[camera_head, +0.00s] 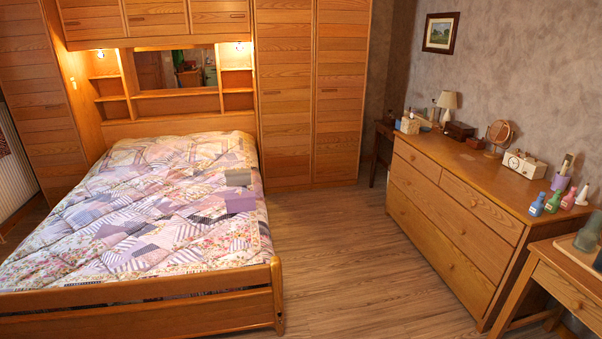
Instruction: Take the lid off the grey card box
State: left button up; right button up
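At this size I cannot tell whether either has a lid on, or whether the two touch. Neither of my grippers is in view.
The bed (150,297) has a wooden footboard facing me. Open wooden floor (340,255) lies between the bed and a dresser (450,215) topped with a lamp, clock radio and bottles. A small desk (565,285) stands at the lower right.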

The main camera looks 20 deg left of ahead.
aim_at(228, 172)
jog(key=i, duration=3.55)
jog(key=u, duration=0.3)
jog(key=i, duration=2.05)
jog(key=u, duration=0.25)
